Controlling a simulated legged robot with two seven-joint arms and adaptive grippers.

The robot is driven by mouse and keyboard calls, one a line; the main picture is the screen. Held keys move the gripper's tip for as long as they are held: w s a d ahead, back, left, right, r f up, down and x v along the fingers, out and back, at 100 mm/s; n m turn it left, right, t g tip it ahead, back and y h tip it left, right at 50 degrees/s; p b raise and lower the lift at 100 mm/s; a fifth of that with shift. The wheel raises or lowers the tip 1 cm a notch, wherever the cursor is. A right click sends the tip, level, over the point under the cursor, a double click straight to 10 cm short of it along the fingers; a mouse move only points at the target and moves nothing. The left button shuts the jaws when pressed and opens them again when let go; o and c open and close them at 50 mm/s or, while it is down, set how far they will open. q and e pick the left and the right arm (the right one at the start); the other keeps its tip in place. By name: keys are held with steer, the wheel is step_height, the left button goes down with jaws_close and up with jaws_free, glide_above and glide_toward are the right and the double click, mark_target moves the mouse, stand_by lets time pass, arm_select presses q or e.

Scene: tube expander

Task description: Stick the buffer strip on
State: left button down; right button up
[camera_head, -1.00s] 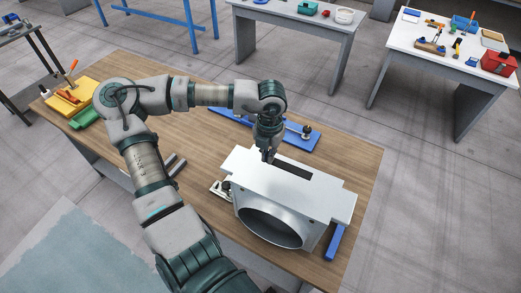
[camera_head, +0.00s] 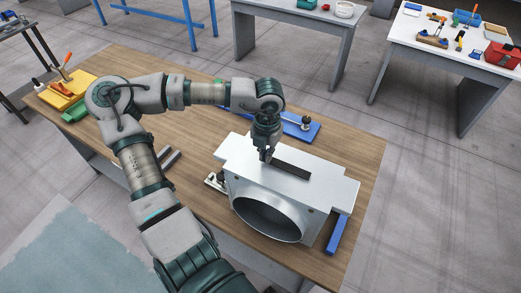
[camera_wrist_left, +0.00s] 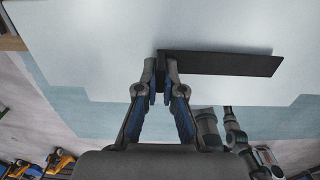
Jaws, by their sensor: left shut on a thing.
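The black buffer strip (camera_head: 292,171) is at the top face of the white metal housing (camera_head: 250,152), which has a large round opening at its front. My left gripper (camera_head: 266,158) points down at the strip's left end. In the left wrist view the gripper (camera_wrist_left: 161,85) is shut on one end of the strip (camera_wrist_left: 225,63), which extends to the right over the pale surface. I cannot tell whether the strip touches the housing along its full length. My right gripper is not in view.
The housing stands on a wooden table (camera_head: 345,165). A blue bar (camera_head: 337,235) lies to its right, and a blue fixture plate (camera_head: 300,130) lies behind it. Two grey rods (camera_head: 168,162) and a yellow tray (camera_head: 66,94) are at left.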

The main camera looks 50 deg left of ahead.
arm_select(q)
steer(key=shift+d+r, duration=0.1)
steer(key=shift+d, duration=0.55)
steer(key=shift+a, duration=0.1)
steer(key=a, duration=0.1)
steer(key=a+f, duration=0.1)
steer(key=a, duration=0.1)
steer(key=shift+a, duration=0.1)
steer(key=shift+a+f, duration=0.1)
steer(key=shift+a, duration=0.2)
steer(key=shift+s+d+r, duration=0.1)
steer(key=shift+d+r, duration=0.1)
steer(key=shift+d, duration=0.6)
steer(key=c, duration=1.4)
jaws_free()
steer(key=shift+o, duration=0.9)
steer(key=shift+d+r, duration=0.1)
steer(key=shift+d, duration=0.3)
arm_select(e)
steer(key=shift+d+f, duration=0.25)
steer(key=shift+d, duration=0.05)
